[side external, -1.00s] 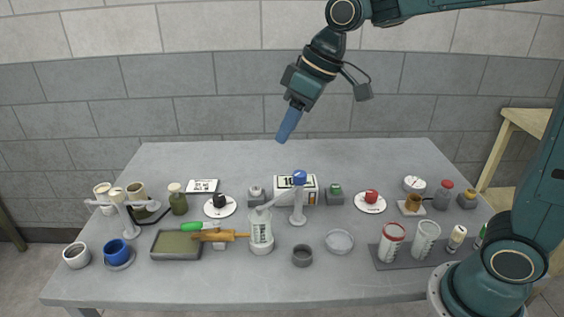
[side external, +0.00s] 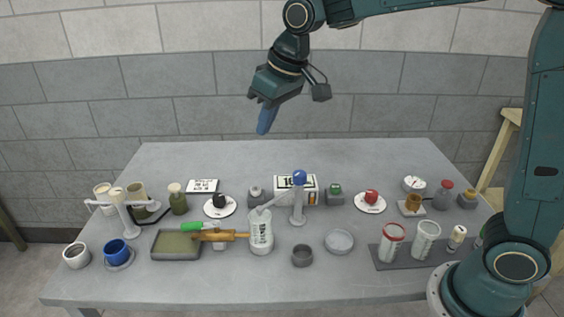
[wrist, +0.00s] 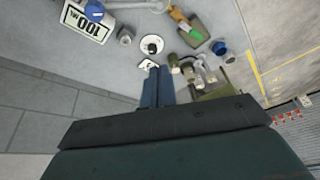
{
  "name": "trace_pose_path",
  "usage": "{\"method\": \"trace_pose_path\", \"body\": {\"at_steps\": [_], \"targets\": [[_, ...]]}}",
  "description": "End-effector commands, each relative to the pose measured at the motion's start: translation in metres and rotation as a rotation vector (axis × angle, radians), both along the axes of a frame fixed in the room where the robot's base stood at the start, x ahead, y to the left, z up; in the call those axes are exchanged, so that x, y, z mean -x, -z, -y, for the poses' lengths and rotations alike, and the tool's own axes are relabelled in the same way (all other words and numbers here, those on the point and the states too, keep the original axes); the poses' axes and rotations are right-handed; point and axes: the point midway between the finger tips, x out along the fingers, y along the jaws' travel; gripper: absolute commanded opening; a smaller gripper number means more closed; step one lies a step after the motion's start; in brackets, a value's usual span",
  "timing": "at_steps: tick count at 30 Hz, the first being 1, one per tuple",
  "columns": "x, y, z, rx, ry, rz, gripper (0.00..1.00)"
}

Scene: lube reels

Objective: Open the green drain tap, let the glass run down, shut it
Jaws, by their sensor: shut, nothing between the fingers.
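A green handle-like piece (side external: 193,227) sits at the right rear of a shallow olive-filled tray (side external: 160,256), beside an orange-brown cylinder (side external: 222,236); both show in the wrist view too, green (wrist: 195,36) and orange (wrist: 178,14). I cannot tell whether the green piece is open or shut, or which vessel is the glass. A small grey block with a green top (side external: 335,189) stands farther right. My gripper (side external: 263,131) is shut and empty, high above the back of the table and well clear of everything; its blue fingers (wrist: 157,72) also show in the wrist view.
A white stand with a blue knob (side external: 299,179) rises by the spouted bottle (side external: 261,232) and a numbered card (side external: 283,187). A white stand (side external: 129,217) and blue cup (side external: 116,251) are at left. Jars stand on a dark mat (side external: 383,263) at right. The table's back strip is clear.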

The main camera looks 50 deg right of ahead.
Motion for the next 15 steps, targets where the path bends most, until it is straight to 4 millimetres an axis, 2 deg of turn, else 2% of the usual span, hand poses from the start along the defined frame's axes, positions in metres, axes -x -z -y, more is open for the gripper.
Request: {"method": "trace_pose_path", "body": {"at_steps": [1, 6, 15], "targets": [[-0.013, 0.005, -0.007, 0.008, 0.041, -0.012, 0.00], [-0.050, 0.020, -0.027, 0.028, 0.212, -0.031, 0.00], [-0.096, 0.055, -0.077, 0.051, 0.521, -0.037, 0.00]]}}
